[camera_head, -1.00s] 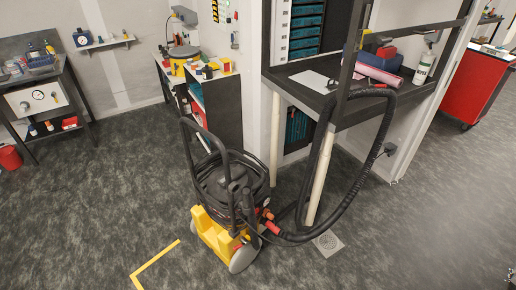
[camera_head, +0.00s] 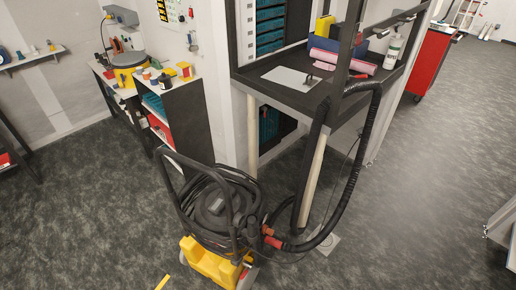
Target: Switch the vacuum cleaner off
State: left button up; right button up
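The vacuum cleaner (camera_head: 212,210) stands on the grey floor at the lower middle. It has a black drum-shaped top, a black push handle and a yellow base (camera_head: 205,262). Its black hose (camera_head: 356,165) runs from a red-orange connector (camera_head: 271,240) in a loop up to the bench (camera_head: 290,95) on the right. A coiled black cable lies around the top. I cannot make out a switch or whether the machine is running. Neither of my grippers is in view.
Behind the vacuum is a side shelf (camera_head: 187,115) with small jars and a yellow-based device. A light bench leg (camera_head: 312,180) stands close to its right. A red cabinet (camera_head: 429,60) is at the upper right.

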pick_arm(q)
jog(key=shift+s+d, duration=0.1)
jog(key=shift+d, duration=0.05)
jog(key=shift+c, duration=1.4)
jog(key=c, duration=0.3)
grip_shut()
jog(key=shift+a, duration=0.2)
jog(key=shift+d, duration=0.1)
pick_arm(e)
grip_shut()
